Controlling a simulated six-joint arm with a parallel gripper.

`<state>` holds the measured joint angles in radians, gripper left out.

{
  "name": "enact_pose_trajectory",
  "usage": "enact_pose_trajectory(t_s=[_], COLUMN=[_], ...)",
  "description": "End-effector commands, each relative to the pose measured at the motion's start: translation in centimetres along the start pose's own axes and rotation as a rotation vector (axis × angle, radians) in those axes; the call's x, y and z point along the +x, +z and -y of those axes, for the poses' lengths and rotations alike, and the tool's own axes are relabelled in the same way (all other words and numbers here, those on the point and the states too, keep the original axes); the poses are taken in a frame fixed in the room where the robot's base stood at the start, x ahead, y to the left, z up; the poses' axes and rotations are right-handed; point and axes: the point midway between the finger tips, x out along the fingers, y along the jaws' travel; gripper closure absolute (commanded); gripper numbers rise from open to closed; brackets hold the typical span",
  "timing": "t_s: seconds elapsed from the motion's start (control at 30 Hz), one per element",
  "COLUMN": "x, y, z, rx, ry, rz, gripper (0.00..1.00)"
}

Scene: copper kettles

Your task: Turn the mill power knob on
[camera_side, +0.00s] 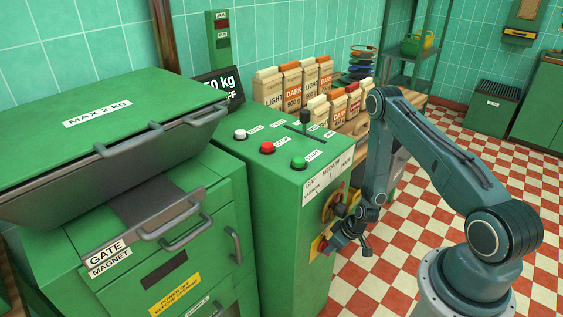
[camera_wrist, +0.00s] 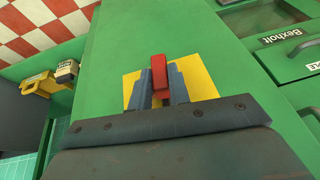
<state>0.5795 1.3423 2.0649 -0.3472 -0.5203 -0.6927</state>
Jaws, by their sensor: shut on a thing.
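The mill power knob (camera_wrist: 159,67) is a red bar on a yellow plate (camera_wrist: 205,86), set in the green face of the mill cabinet. In the wrist view it stands between the two blue-grey fingers of my gripper (camera_wrist: 160,78), which is shut on it. In the side view my gripper (camera_side: 337,243) is at the right face of the green mill cabinet (camera_side: 282,215), low down at the yellow plate (camera_side: 317,247). The knob is mostly hidden there by my gripper.
A round dial (camera_side: 335,207) sits just above my gripper on the same face. White, red (camera_side: 267,147) and green (camera_side: 299,162) buttons and a black lever (camera_side: 305,118) are on the cabinet top. Several labelled bags (camera_side: 291,82) stand behind. The checkered floor at right is open.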

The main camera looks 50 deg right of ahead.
Motion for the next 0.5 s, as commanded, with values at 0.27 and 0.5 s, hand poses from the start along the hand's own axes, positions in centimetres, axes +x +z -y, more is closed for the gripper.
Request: enact_pose_trajectory(t_s=[0.27,0.5], x=[0.05,0.21], y=[0.11,0.19], z=[-0.64,-1.07], rx=[0.072,0.144], ry=[-0.163,-0.338], rz=[0.0,-0.001], gripper=[1.0,1.0])
